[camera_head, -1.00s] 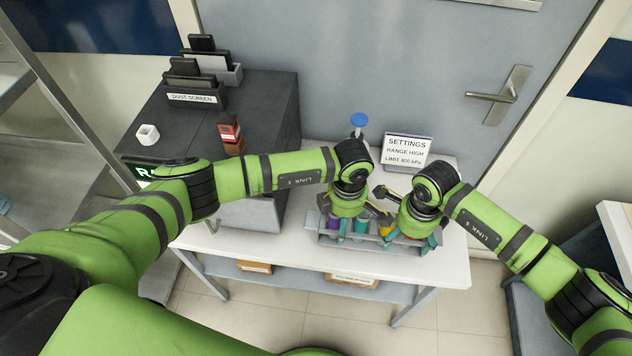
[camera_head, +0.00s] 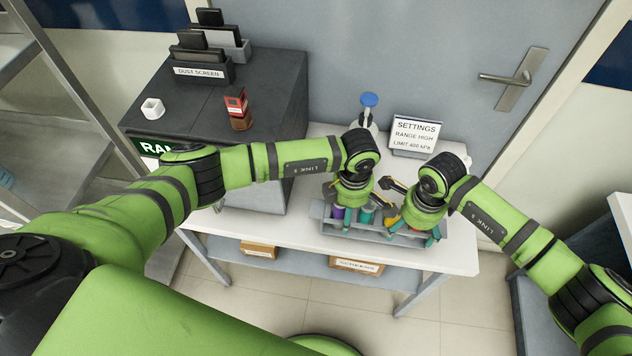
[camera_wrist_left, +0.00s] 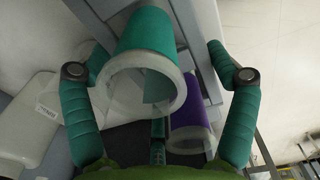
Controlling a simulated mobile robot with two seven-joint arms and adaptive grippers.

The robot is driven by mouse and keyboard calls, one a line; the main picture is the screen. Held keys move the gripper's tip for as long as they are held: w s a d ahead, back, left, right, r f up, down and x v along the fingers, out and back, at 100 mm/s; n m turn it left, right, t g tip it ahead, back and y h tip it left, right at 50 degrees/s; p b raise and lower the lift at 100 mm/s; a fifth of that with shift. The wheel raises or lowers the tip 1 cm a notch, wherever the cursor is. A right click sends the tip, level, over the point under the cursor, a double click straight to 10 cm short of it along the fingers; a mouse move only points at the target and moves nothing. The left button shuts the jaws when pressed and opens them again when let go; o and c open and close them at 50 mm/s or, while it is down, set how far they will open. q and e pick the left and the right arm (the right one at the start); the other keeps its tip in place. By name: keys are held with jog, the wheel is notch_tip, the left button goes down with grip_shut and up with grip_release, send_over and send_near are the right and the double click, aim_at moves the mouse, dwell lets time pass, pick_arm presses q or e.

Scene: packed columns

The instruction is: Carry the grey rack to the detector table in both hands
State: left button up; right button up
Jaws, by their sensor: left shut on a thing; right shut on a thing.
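The grey rack (camera_head: 328,226) shows in the head view at the front of a white table, holding several coloured columns, among them a purple and a teal one. My left gripper (camera_head: 350,212) is shut on the rack's left part. My right gripper (camera_head: 416,236) is shut on its right part. In the left wrist view a teal column (camera_wrist_left: 148,40) and a purple column (camera_wrist_left: 190,115) sit between the fingers of my left gripper (camera_wrist_left: 157,62). My grippers hide much of the rack, and I cannot tell whether its underside touches the table. I cannot tell which table is the detector table.
The white table (camera_head: 458,255) has a settings sign (camera_head: 414,135) and a blue-topped bottle (camera_head: 369,101) behind the rack. A dark cabinet (camera_head: 275,85) stands left, with a red-labelled bottle (camera_head: 238,108) on it. A white surface (camera_head: 622,215) shows at the right edge. Floor is clear in front.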

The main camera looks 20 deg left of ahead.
pick_arm(q)
notch_tip(320, 180, down, 2)
jog(key=shift+w+f+b, duration=0.15)
jog(key=shift+b, duration=0.7)
pick_arm(e)
notch_tip(320, 180, down, 2)
jog(key=shift+f, duration=0.2)
pick_arm(q)
jog(key=o, duration=1.1)
jog(key=shift+r, duration=0.25)
pick_arm(e)
jog(key=o, duration=1.1)
jog(key=shift+r, duration=0.25)
pick_arm(q)
jog(key=a, duration=0.3)
jog(key=r, duration=0.5)
jog(key=a+r, duration=0.1)
jog(key=r, duration=0.2)
pick_arm(e)
jog(key=shift+r, duration=0.35)
notch_tip(320, 180, up, 11)
jog(key=shift+r, duration=0.2)
